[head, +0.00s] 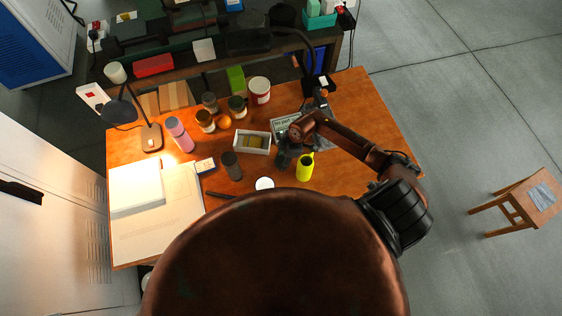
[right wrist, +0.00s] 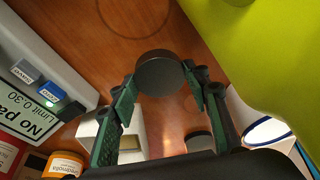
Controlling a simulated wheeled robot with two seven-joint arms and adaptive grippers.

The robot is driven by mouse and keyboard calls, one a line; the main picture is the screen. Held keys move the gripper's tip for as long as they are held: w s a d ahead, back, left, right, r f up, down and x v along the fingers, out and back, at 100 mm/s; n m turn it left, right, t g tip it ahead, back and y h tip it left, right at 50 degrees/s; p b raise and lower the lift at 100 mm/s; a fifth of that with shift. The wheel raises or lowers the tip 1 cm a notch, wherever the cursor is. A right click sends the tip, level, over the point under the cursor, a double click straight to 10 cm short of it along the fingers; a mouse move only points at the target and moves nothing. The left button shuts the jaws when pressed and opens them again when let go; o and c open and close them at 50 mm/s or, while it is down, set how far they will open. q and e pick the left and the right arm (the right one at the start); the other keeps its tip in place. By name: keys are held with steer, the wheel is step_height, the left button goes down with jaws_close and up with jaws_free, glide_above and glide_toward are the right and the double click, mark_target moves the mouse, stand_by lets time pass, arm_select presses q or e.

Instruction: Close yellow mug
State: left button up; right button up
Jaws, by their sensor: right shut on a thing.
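The yellow mug (head: 305,171) stands on the wooden table, right of centre. In the right wrist view the mug (right wrist: 258,55) fills the upper right as a large yellow-green wall. My right gripper (head: 285,155) is just left of the mug in the head view. In the right wrist view my right gripper (right wrist: 162,92) is shut on a dark round lid-like disc (right wrist: 160,74), held between its fingertips. The disc is apart from the mug, to its left in that view. The mug's opening does not show clearly. My left gripper is not in view.
A scale-like device with a printed sign (right wrist: 30,85) and a white box (head: 252,151) are close to the gripper. Several jars, a pink bottle (head: 179,134), a grey cylinder (head: 231,165), a white round item (head: 264,184) and a lamp (head: 120,110) crowd the table. The table's right side is clear.

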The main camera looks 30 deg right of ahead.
mark_target(282, 161)
steer(key=c, duration=0.4)
step_height(282, 161, up, 10)
steer(key=shift+r, duration=0.1)
stand_by(0.4)
